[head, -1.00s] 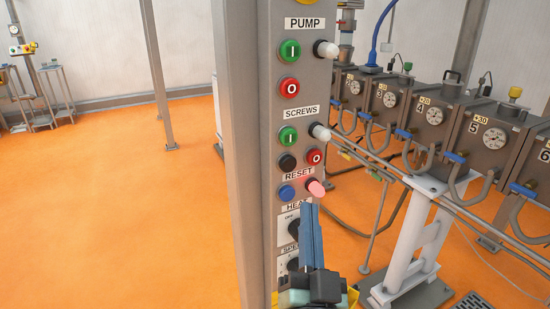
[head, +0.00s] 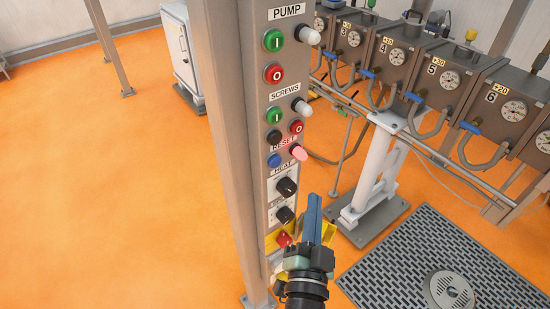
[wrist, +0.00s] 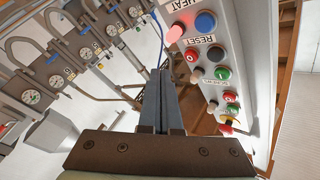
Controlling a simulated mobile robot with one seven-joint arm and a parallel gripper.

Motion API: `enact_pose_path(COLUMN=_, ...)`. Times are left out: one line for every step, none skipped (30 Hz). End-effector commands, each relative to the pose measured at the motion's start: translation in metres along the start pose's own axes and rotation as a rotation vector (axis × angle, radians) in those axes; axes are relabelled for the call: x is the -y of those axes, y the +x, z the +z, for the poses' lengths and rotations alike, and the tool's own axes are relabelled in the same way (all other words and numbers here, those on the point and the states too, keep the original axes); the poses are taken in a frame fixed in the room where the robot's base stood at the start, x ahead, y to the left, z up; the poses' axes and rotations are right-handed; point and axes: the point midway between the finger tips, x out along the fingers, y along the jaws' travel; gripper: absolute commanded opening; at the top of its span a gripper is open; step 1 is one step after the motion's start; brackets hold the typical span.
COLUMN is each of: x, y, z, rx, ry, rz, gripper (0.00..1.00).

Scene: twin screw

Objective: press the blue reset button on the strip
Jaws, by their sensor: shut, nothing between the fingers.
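The blue reset button (head: 274,160) is a round cap on the upright grey strip (head: 264,200), below the RESET label and left of a pink lamp (head: 299,153). In the wrist view the blue button (wrist: 205,21) is at the top, right of the pink lamp, seen with the strip inverted. My gripper (head: 314,199) is shut and empty, its blue-grey fingers pointing up. In the head view it shows lower and to the right of the button, clear of it. In the wrist view the fingertips (wrist: 160,73) also appear apart from the button.
Black heat knobs (head: 286,187) and a red button on a yellow plate (head: 283,239) are lower on the strip. A black button (head: 274,136) and red and green ones sit above. Gauge boxes (head: 434,77) with hoses stand at right. A floor grate (head: 400,265) lies below.

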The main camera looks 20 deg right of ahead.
Motion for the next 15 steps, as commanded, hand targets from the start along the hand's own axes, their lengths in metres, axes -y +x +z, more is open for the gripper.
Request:
enact_pose_path(x=0.000, y=0.000, z=0.000, rx=0.000, ry=0.000, rz=-0.001, gripper=0.00)
enact_pose_path(x=0.000, y=0.000, z=0.000, rx=0.000, ry=0.000, rz=-0.001, gripper=0.00)
enact_pose_path(x=0.001, y=0.001, z=0.000, rx=0.000, ry=0.000, rz=-0.001, gripper=0.00)
enact_pose_path(x=0.001, y=0.001, z=0.000, rx=0.000, ry=0.000, rz=-0.001, gripper=0.00)
enact_pose_path(x=0.002, y=0.002, z=0.000, rx=-0.001, ry=0.000, rz=-0.002, gripper=0.00)
enact_pose_path(x=0.003, y=0.004, z=0.001, rx=-0.001, ry=0.000, rz=-0.002, gripper=0.00)
enact_pose_path(x=0.004, y=0.005, z=0.002, rx=-0.001, ry=0.000, rz=-0.002, gripper=0.00)
enact_pose_path(x=0.006, y=0.007, z=0.003, rx=-0.001, ry=0.000, rz=-0.002, gripper=0.00)
enact_pose_path(x=0.009, y=0.010, z=0.005, rx=-0.001, ry=0.001, rz=-0.003, gripper=0.00)
enact_pose_path(x=0.011, y=0.013, z=0.007, rx=0.000, ry=0.001, rz=-0.004, gripper=0.00)
enact_pose_path(x=0.013, y=0.015, z=0.009, rx=0.000, ry=0.000, rz=-0.003, gripper=0.00)
enact_pose_path(x=0.015, y=0.019, z=0.011, rx=-0.001, ry=0.001, rz=-0.004, gripper=0.00)
enact_pose_path(x=0.018, y=0.022, z=0.014, rx=0.000, ry=0.001, rz=-0.004, gripper=0.00)
enact_pose_path(x=0.020, y=0.026, z=0.016, rx=0.000, ry=0.000, rz=-0.004, gripper=0.00)
enact_pose_path(x=0.023, y=0.030, z=0.019, rx=-0.001, ry=0.000, rz=-0.003, gripper=0.00)
